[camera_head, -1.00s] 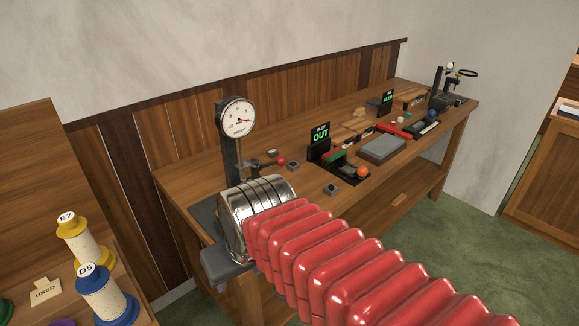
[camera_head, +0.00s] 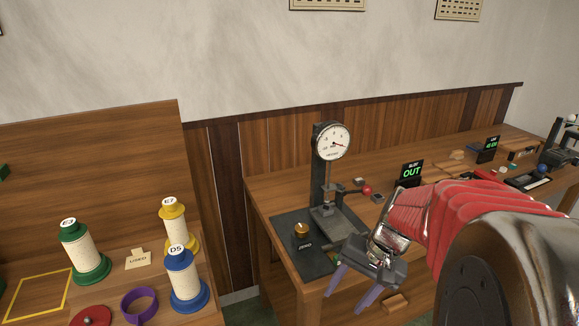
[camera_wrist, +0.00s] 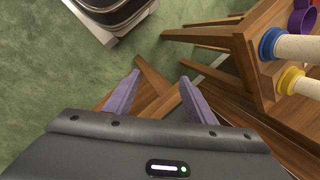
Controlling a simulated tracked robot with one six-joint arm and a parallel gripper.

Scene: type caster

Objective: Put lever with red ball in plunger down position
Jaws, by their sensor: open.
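The lever's exact angle is too small to tell. My gripper (camera_head: 353,296) has purple fingers spread apart with nothing between them. It is in front of the gauge stand, at the bench's front edge, and points downward, apart from the red ball. In the wrist view my gripper (camera_wrist: 160,85) is also open and empty, above the floor and table legs.
A green "OUT" display (camera_head: 411,172) stands right of the lever. A gold knob (camera_head: 301,230) sits on the dark mat before the gauge.

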